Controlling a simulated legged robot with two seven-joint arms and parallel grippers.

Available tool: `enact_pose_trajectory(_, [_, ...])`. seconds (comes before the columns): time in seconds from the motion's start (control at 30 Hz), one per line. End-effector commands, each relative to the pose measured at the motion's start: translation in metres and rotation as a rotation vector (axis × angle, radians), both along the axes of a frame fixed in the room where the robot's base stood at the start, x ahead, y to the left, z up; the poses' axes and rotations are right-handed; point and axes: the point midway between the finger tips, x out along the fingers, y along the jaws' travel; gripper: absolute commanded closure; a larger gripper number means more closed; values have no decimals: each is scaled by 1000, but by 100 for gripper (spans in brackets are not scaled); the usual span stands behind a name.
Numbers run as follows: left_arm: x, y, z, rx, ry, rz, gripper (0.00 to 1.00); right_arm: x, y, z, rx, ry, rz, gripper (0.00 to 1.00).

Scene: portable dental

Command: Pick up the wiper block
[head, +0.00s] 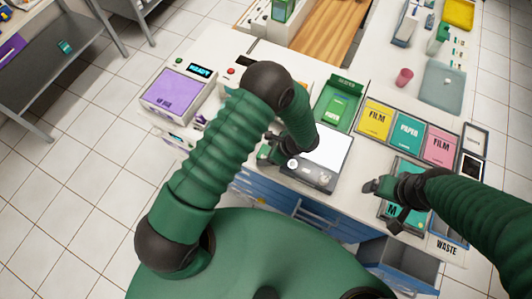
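I cannot pick out the wiper block with certainty. A green tray (327,121) with a green packet (338,107) in it stands behind a grey device with a white top (327,150). My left gripper (273,152) is low at the left side of that device, partly hidden by its own wrist; its finger opening is unclear. My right gripper (376,187) hangs over the left part of a dark tray with a teal item (390,211) at the front right. Its fingers are too small to tell whether they hold anything.
Yellow, teal and pink film packets (408,133) lie in a row behind my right gripper. A purple-topped machine (178,95) stands on the left. A grey waste bin (399,257) is below the front edge. A pink cup (404,77) stands further back, with bare white counter around it.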

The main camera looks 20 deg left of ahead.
Motion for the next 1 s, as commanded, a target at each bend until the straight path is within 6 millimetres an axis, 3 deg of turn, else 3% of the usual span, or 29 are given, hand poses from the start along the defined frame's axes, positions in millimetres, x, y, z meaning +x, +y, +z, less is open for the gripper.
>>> enact_pose_trajectory(0.03, [0, 0, 0, 0, 0, 0, 39, 0, 0, 0, 0, 0, 0, 15])
enact_pose_trajectory(0.4, [0, 0, 0, 0, 0, 0, 85, 0, 0, 0, 0, 0, 0, 15])
enact_pose_trajectory(0.77, [1, 0, 6, 0, -1, 0, 85, 0, 0, -3, 0, 0, 0, 15])
enact_pose_trajectory(1.0, [0, -1, 36, 0, -3, -2, 85, 0, 0, -16, 0, 0, 0, 15])
